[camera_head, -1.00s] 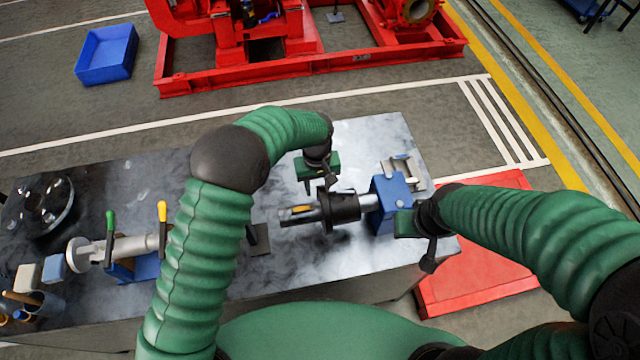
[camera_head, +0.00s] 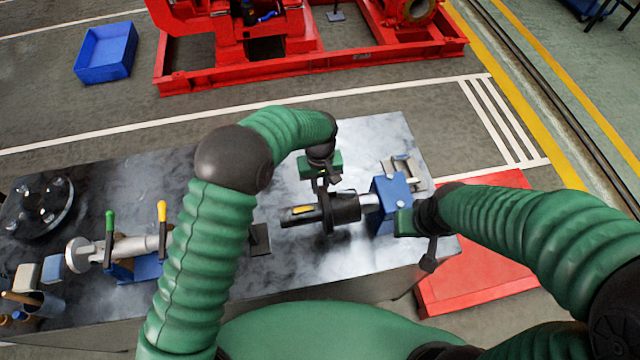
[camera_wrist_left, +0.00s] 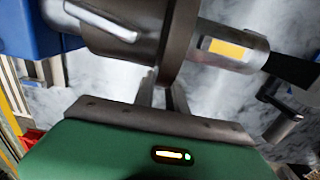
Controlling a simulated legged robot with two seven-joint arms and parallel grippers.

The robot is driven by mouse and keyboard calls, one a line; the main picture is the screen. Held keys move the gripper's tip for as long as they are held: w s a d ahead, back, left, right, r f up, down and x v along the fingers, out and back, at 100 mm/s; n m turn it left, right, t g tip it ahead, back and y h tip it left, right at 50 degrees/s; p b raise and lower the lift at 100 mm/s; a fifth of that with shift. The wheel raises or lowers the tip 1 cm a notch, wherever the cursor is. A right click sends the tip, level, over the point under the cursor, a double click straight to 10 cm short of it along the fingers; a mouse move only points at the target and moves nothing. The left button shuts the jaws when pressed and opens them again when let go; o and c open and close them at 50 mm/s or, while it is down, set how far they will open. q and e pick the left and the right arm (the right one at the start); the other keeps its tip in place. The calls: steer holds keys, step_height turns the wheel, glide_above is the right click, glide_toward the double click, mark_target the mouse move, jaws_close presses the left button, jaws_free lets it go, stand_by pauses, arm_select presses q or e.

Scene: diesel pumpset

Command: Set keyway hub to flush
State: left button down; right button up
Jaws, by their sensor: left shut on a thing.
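The keyway hub (camera_head: 345,208) is a dark grey collar with a wider flange, sitting around a light metal shaft (camera_head: 290,216). A yellow key (camera_head: 302,209) shows on the shaft's left end. The hub (camera_wrist_left: 120,35) and key (camera_wrist_left: 222,46) also show in the left wrist view. My left gripper (camera_head: 326,190) reaches from behind and is shut on the hub at its flange; the exact finger contact is partly hidden. A short bare length of shaft shows between the hub and the blue block (camera_head: 388,200). My right gripper (camera_head: 404,223) is against or close beside this block, its fingers hidden.
A second fixture with a green handle (camera_head: 109,224) and a yellow handle (camera_head: 162,212) stands on the bench at left. A metal piece (camera_head: 405,172) sits behind the blue block. The bench behind the hub is clear.

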arm_select(q)
steer(key=shift+s+d, duration=0.1)
steer(key=shift+d, duration=0.15)
steer(key=shift+a, duration=0.15)
